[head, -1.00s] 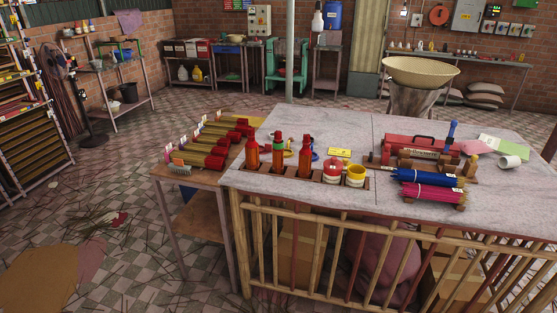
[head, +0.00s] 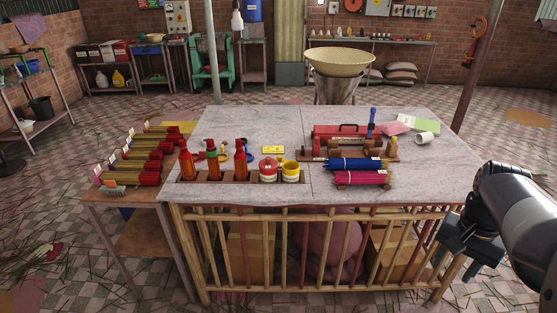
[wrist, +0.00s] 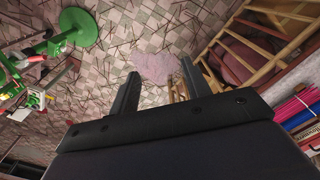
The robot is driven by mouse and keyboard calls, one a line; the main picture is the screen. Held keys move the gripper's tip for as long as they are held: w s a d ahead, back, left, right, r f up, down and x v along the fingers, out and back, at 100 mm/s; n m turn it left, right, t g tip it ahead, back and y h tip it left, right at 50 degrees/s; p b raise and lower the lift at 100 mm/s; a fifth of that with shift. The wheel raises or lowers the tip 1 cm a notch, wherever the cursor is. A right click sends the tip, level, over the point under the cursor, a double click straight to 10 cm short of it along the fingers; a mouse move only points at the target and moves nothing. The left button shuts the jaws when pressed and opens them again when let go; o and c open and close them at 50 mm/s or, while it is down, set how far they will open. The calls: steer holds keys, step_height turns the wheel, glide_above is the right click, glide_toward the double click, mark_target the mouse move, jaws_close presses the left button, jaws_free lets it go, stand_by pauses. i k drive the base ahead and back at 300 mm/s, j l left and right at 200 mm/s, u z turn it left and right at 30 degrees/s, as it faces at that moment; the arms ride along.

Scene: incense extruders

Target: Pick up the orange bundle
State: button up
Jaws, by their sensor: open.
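I cannot make out a clearly orange bundle in either view. A blue bundle (head: 354,164) and a magenta bundle (head: 361,178) lie side by side on a low holder near the front of the large grey table (head: 245,130). The magenta bundle (wrist: 291,110) and blue bundle (wrist: 303,122) also show at the right edge of the wrist view. Several yellowish bundles with red ends (head: 152,154) lie in a row on the wooden side table (head: 128,212). My gripper (wrist: 161,70) is open and empty, with floor beyond its fingers, apart from the bundles.
Bottles (head: 213,163) and red and yellow jars (head: 268,171) stand in a wooden rack along the table's front left. A red toolbox (head: 345,132) and white cup (head: 424,138) stand farther back. Bamboo rails (head: 240,255) close the table's front. A green-based stand (wrist: 79,26) shows in the wrist view.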

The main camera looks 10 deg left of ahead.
mark_target(215, 172)
steer(key=i+j+u, duration=0.3)
steer(key=i+j, duration=0.25)
steer(key=j, duration=0.2)
steer(key=i+j+u, duration=0.3)
steer(key=i+j, duration=0.35)
steer(key=i+j+u, duration=0.3)
steer(key=i+j, duration=0.2)
steer(key=i, duration=0.2)
